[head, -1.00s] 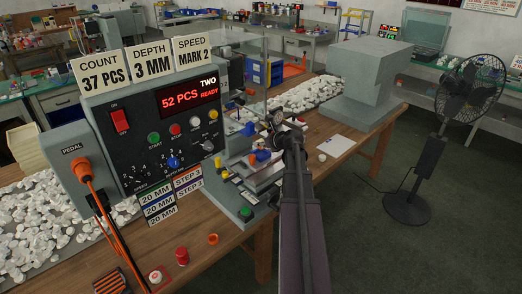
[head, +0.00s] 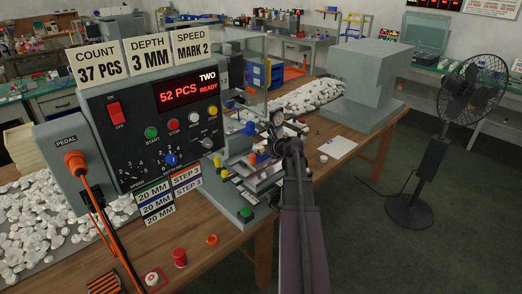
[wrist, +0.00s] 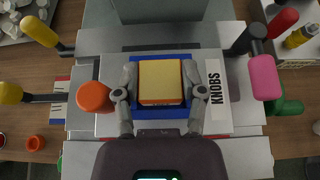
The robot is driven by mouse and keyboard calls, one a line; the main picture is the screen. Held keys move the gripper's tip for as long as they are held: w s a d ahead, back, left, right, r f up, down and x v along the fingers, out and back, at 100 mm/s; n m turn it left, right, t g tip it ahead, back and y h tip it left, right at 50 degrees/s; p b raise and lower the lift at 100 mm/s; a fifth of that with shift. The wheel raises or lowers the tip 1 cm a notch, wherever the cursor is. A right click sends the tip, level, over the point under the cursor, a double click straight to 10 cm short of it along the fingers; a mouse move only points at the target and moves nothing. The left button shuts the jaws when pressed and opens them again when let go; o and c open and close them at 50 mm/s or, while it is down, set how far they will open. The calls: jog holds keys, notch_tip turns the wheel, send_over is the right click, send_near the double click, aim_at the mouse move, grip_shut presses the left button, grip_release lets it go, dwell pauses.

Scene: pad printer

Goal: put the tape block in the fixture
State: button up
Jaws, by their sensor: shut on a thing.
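The tape block (wrist: 160,80) has a yellow top and a reddish-orange edge. In the wrist view my gripper (wrist: 160,77) is shut on it, with one grey finger on its left and one on its right. The blue fixture (wrist: 160,130) shows as a border around the block from above. The block looks lined up over it, but I cannot tell whether it is seated or held just above. In the head view my arm reaches to the printer's bed and hides the block and fingertips.
An orange knob (wrist: 92,96) is close to the left finger, and a white KNOBS label (wrist: 214,95) lies right of the fixture. A pink-handled lever (wrist: 264,77) stands farther right. The printer's control box (head: 150,110) rises left of my arm.

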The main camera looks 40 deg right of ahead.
jog(key=o, duration=1)
jog(key=shift+c, duration=0.2)
jog(key=shift+r+p, duration=0.2)
jog(key=shift+p, duration=0.1)
jog(key=p+v, duration=0.5)
jog(key=v, duration=0.7)
jog(key=shift+p, duration=0.3)
jog(key=shift+f, duration=0.15)
